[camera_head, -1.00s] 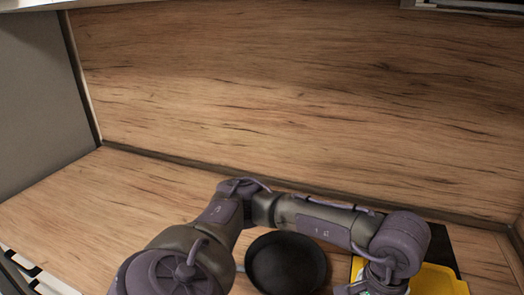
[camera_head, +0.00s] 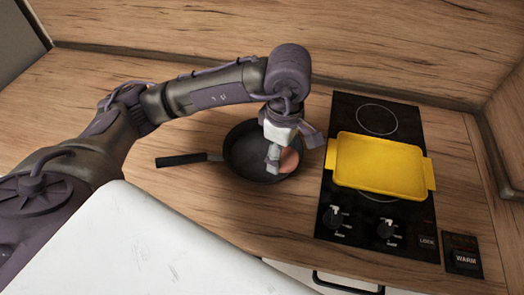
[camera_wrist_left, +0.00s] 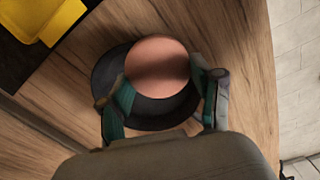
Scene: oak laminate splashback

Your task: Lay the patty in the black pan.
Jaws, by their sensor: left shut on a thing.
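The patty (camera_head: 289,160) is a round, pinkish-brown disc, partly hidden by my left gripper (camera_head: 276,158) in the head view. The gripper is shut on it. In the left wrist view the patty (camera_wrist_left: 157,65) sits between the two fingers of my left gripper (camera_wrist_left: 163,95), over the black pan (camera_wrist_left: 104,70). In the head view the black pan (camera_head: 240,150) rests on the wooden counter with its handle pointing left. I cannot tell whether the patty touches the pan's floor. My right gripper is not in view.
A yellow tray (camera_head: 380,165) sits on the black cooktop (camera_head: 335,215) right of the pan. Knobs and a WARM panel (camera_head: 463,259) are near the front edge. The wooden splashback (camera_head: 400,40) closes the back. Bare counter (camera_head: 215,215) lies in front of the pan.

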